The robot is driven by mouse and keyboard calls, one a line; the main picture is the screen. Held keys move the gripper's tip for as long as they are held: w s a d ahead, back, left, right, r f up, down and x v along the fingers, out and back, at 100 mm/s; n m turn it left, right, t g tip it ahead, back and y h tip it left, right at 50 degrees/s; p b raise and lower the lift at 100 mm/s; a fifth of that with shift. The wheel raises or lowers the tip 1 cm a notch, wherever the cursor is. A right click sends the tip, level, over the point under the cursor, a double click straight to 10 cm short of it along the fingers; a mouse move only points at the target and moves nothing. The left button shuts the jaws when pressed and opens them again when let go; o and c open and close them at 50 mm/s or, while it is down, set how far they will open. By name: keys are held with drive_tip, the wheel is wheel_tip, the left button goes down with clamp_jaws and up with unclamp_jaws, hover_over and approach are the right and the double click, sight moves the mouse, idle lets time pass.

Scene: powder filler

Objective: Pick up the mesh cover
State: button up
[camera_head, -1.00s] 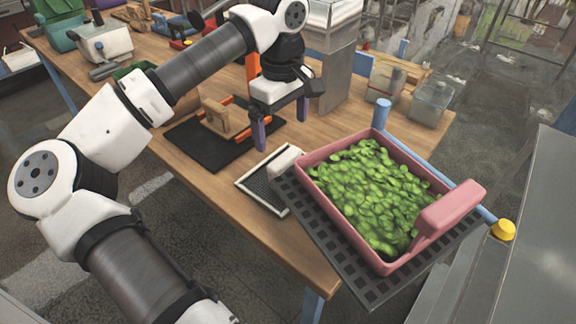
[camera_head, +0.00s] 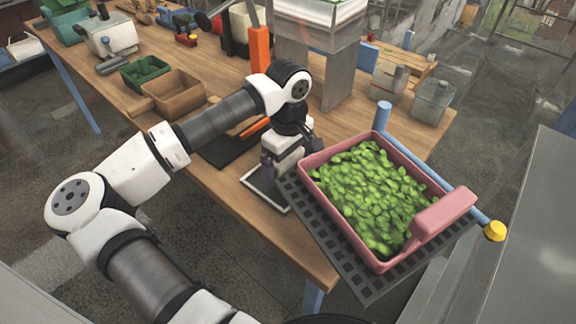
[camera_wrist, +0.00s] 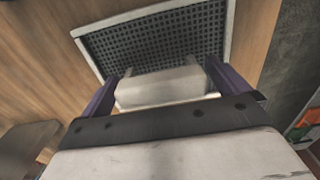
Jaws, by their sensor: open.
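The mesh cover (camera_wrist: 160,38) is a flat dark mesh in a pale frame with a pale block-shaped handle (camera_wrist: 162,88) at one edge. It lies on the wooden table. In the head view only part of its frame (camera_head: 281,207) shows, beside the black perforated rack; my gripper hides the rest. My gripper (camera_head: 283,183) is over the cover, pointing down. In the wrist view its two purple fingers (camera_wrist: 163,86) stand apart, one on each side of the handle. I cannot tell whether either finger touches the handle.
A pink bin (camera_head: 305,176) of green leaves sits on the black perforated rack (camera_head: 349,268), close right of my gripper. A blue rail with a yellow knob (camera_head: 495,231) runs behind it. A brown box (camera_head: 172,96) and a green tray (camera_head: 145,75) stand farther back left.

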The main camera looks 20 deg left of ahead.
drive_tip(key=shift+c, duration=0.3)
drive_tip(key=c, duration=0.8)
